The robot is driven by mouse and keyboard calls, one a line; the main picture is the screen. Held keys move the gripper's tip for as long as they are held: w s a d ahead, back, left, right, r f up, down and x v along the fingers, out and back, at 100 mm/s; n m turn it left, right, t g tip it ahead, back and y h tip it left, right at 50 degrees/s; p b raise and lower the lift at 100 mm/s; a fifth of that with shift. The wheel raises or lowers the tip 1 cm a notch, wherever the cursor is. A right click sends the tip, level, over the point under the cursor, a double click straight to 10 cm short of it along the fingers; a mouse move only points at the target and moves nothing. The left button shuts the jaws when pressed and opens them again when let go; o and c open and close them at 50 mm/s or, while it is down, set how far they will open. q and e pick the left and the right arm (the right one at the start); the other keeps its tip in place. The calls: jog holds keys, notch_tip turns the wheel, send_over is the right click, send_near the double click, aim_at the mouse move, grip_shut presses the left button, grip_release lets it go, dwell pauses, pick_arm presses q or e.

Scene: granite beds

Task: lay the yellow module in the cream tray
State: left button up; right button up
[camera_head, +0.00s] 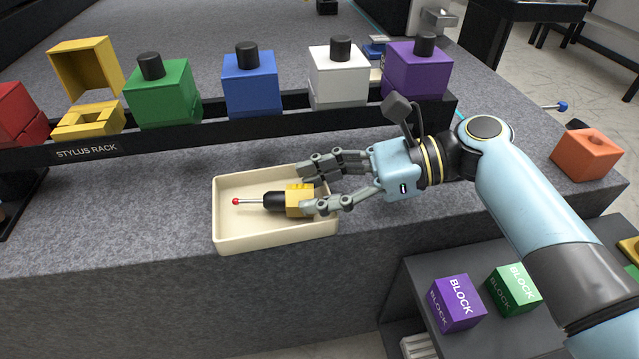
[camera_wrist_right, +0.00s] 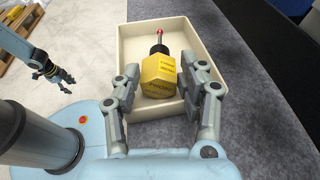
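The yellow module (camera_head: 298,200) has a black collar and a thin stylus with a red ball tip. It lies on its side in the cream tray (camera_head: 228,238), stylus pointing left, and appears to rest on the tray floor. In the right wrist view the module (camera_wrist_right: 160,76) lies inside the tray (camera_wrist_right: 136,34). My right gripper (camera_head: 306,187) is open around the yellow body, one finger on each side; it also shows in the wrist view (camera_wrist_right: 157,80) with gaps beside the module. My left gripper (camera_wrist_right: 52,76) shows only in the wrist view, open and empty, away from the tray.
The black stylus rack (camera_head: 215,133) behind the tray holds several coloured blocks; its yellow holder (camera_head: 88,118) stands open and empty. An orange block (camera_head: 586,153) sits at the right. Purple (camera_head: 457,303) and green (camera_head: 512,288) blocks stand on a lower shelf. Granite left of the tray is clear.

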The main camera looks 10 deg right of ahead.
pick_arm(q)
jog(key=shift+f, duration=0.1)
pick_arm(e)
jog(key=shift+s+d+f, duration=0.1)
jog(key=shift+s+f, duration=0.2)
jog(key=shift+f, duration=0.5)
jog(key=o, duration=0.7)
jog(key=shift+d, duration=0.1)
jog(key=shift+d+r+p, duration=0.65)
jog(key=shift+d+p, duration=0.2)
jog(key=shift+p, duration=0.3)
jog(key=shift+d+r+p, duration=0.6)
jog(key=shift+p, duration=0.1)
pick_arm(q)
jog(key=r, duration=0.2)
jog(key=w+r, duration=0.1)
jog(key=shift+w+r, duration=0.15)
jog(key=shift+r, duration=0.2)
